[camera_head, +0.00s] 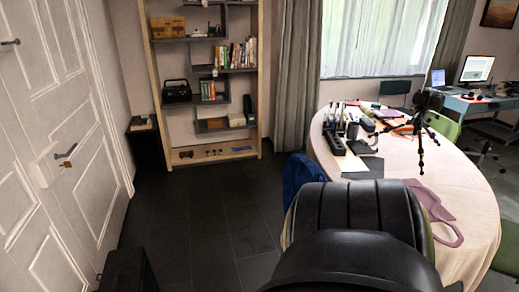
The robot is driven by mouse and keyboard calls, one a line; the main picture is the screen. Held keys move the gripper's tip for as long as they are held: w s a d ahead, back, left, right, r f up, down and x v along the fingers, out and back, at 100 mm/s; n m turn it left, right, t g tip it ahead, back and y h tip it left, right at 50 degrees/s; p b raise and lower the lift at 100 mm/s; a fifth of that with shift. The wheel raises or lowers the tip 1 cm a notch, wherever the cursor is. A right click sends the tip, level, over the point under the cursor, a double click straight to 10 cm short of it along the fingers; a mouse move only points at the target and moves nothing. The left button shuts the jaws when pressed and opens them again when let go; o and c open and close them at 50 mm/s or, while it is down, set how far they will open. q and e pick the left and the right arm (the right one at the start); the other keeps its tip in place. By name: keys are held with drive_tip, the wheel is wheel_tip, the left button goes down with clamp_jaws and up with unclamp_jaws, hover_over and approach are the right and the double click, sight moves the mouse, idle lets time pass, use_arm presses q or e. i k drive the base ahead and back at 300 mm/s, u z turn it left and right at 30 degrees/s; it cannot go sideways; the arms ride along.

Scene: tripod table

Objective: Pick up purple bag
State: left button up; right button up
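The purple bag (437,203) lies flat on the right side of the oval table (474,185), its looped handle toward the table's near right edge. The bag's left part is hidden behind a large black rounded shape at the bottom centre. Neither of my grippers shows in the head view, so I cannot see what they hold.
A black tripod (420,125) and several desk items crowd the table's far half. A dark blue bag or chair back (302,177) is at the table's left. A shelf (207,80) stands at the back wall. The dark floor (205,215) at left centre is clear.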

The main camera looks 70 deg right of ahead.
sight(436, 212)
drive_tip(key=k, duration=0.35)
drive_tip(key=z, duration=3.4)
drive_tip(key=i, duration=0.3)
drive_tip(key=u, duration=0.05)
